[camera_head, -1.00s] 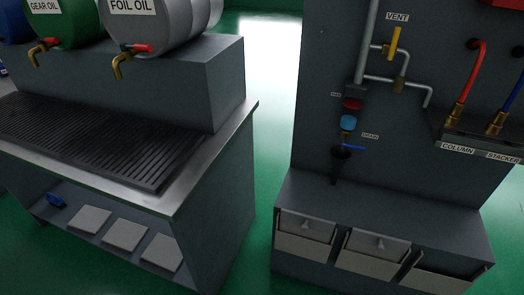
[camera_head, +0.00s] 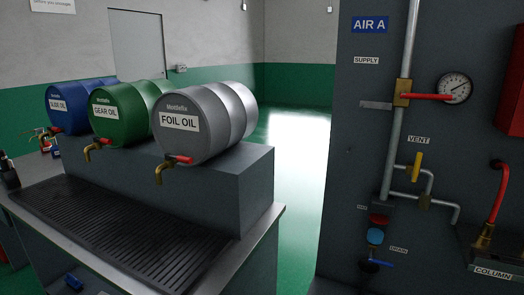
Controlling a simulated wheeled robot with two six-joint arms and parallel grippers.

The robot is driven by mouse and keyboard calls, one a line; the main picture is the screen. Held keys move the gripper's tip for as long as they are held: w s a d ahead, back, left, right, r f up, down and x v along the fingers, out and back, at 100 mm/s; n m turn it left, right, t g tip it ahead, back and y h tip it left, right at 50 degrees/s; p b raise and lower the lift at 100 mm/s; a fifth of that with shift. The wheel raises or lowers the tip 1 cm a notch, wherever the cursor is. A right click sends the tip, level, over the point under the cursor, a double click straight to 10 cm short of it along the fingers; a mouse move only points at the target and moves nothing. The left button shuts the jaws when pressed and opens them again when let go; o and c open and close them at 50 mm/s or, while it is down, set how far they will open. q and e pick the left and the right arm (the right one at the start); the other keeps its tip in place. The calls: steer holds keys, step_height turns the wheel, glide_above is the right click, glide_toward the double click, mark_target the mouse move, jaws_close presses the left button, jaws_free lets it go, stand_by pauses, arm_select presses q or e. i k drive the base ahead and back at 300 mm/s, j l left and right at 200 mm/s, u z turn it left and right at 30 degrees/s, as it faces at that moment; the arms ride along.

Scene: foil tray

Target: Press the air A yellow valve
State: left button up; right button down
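The yellow valve handle (camera_head: 416,167) stands nearly upright, slightly tilted, on a branch pipe under the VENT label (camera_head: 419,140). It is on the right-hand dark panel, below the blue AIR A sign (camera_head: 370,25). A red lever (camera_head: 425,97) lies level on a brass valve on the main pipe (camera_head: 395,140), above the yellow valve and near the SUPPLY label (camera_head: 367,60). A round gauge (camera_head: 455,89) is at the red lever's right end. Neither of my grippers can be seen.
Blue, green and grey oil drums (camera_head: 200,122) lie on a raised block over a grated bench (camera_head: 120,235) at left. A red hose (camera_head: 497,195) is right of the yellow valve. Open green floor (camera_head: 295,180) lies between bench and panel.

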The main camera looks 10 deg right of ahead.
mark_target(414, 172)
steer(key=l+z, duration=0.1)
steer(key=z, duration=0.25)
steer(key=l+z, duration=0.1)
steer(key=z, duration=0.25)
steer(key=i+z, duration=0.1)
steer(key=z, duration=0.25)
